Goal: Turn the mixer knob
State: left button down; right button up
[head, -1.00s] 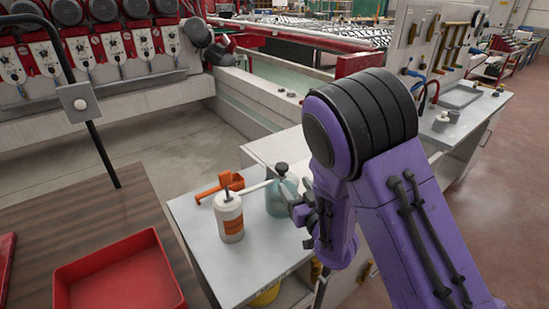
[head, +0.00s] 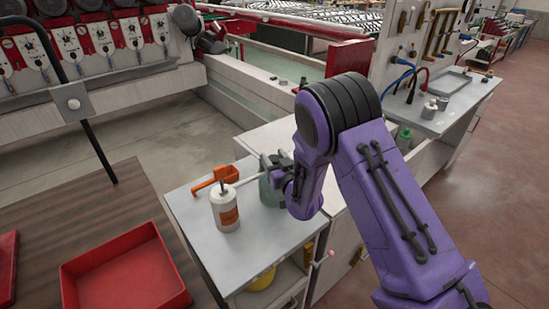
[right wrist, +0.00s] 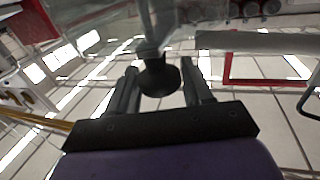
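The mixer knob (right wrist: 160,78) is a dark rounded cap on a stem in the right wrist view. Its stem runs up into a pale translucent body. In the head view a teal jar (head: 271,188) stands on the grey bench top, with its top mostly hidden by my right gripper (head: 284,172). In the right wrist view my right gripper (right wrist: 162,80) is open, with a finger on each side of the knob. Narrow gaps seem to show between fingers and knob; contact is not clear. My left gripper is not in view.
A white bottle with an orange label (head: 225,210) stands close left of the jar. An orange tool (head: 216,178) lies behind it. The front of the grey bench top (head: 250,252) is clear. A red tray (head: 125,275) sits on the brown table (head: 55,228).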

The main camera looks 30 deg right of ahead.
jog(key=c, duration=0.5)
jog(key=shift+c, duration=0.2)
jog(key=shift+y, duration=0.3)
jog(key=n+y+b, duration=0.2)
jog(key=y, duration=0.1)
jog(key=n+y+b, duration=0.1)
jog(key=n+y, duration=0.1)
jog(key=y, duration=0.1)
jog(key=shift+d+f+b, duration=0.1)
jog(key=shift+f+b, duration=0.05)
jog(key=shift+b, duration=0.2)
jog(key=n+g+y+b, duration=0.1)
jog(key=n+y, duration=0.1)
jog(key=n+y+b, duration=0.1)
jog(key=n+y, duration=0.1)
jog(key=y, duration=0.1)
jog(key=shift+g+y, duration=0.3)
jog(key=shift+g, duration=0.1)
jog(key=shift+r+n+g+y+b, duration=0.2)
jog(key=shift+n+g+y+b, duration=0.35)
jog(key=shift+y, duration=0.25)
jog(key=shift+w+r+n, duration=0.1)
jog(key=shift+n, duration=0.15)
jog(key=o, duration=0.9)
jog(key=shift+y, duration=0.3)
jog(key=shift+o, duration=0.3)
